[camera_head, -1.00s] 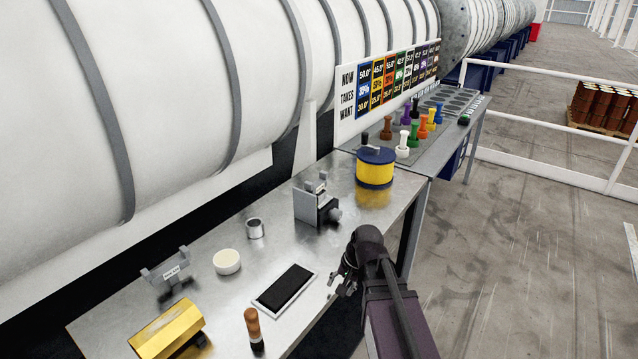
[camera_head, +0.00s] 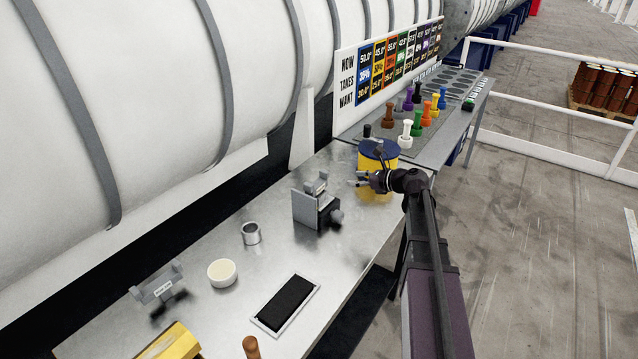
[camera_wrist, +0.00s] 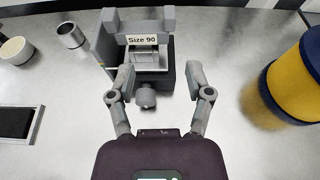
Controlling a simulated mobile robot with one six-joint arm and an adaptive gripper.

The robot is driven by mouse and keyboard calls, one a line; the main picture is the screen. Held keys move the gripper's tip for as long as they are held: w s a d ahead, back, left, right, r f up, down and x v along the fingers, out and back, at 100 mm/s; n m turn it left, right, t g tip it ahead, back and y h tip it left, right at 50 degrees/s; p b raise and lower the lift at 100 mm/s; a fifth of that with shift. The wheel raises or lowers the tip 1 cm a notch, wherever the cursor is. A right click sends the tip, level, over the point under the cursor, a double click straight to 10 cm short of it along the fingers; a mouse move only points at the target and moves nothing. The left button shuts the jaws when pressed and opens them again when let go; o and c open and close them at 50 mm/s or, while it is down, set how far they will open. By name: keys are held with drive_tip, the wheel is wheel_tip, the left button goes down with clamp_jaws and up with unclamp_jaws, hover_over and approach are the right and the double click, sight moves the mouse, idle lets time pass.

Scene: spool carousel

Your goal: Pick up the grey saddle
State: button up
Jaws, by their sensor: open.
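A grey saddle (camera_wrist: 141,42) with two upright ends and a "Size 90" label sits in a grey-and-black holder (camera_wrist: 165,78) with a round knob at its front. In the head view the saddle (camera_head: 317,186) shows atop that holder at mid-bench. A second grey saddle-like piece (camera_head: 158,284) with an unreadable label stands at the bench's far left. My gripper (camera_wrist: 160,78) is open and empty. Its fingers appear either side of the holder's knob in the wrist view, apart from the saddle. In the head view my gripper (camera_head: 361,180) is right of the holder, near the spool.
A yellow spool with blue flanges (camera_head: 377,163) stands close right. A metal cup (camera_head: 251,234), a cream bowl (camera_head: 222,272), a black pad in a white frame (camera_head: 286,304) and a yellow block (camera_head: 172,345) lie left and front.

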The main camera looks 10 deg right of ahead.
sight(328, 174)
drive_tip(key=shift+w+d+r, duration=0.2)
drive_tip(key=shift+d+r, duration=0.05)
drive_tip(key=shift+w+f, duration=0.1)
drive_tip(key=shift+b+x, duration=1.3)
drive_tip(key=shift+x, duration=2.9)
drive_tip(key=shift+w+d+b+x, duration=0.15)
drive_tip(key=shift+b+x, duration=0.3)
drive_tip(key=shift+x, duration=0.7)
drive_tip(key=shift+w+d+b+x, duration=0.15)
drive_tip(key=shift+b+x, duration=0.25)
drive_tip(key=shift+x, duration=0.7)
drive_tip(key=shift+w+a+f, duration=0.15)
drive_tip(key=shift+a, duration=0.15)
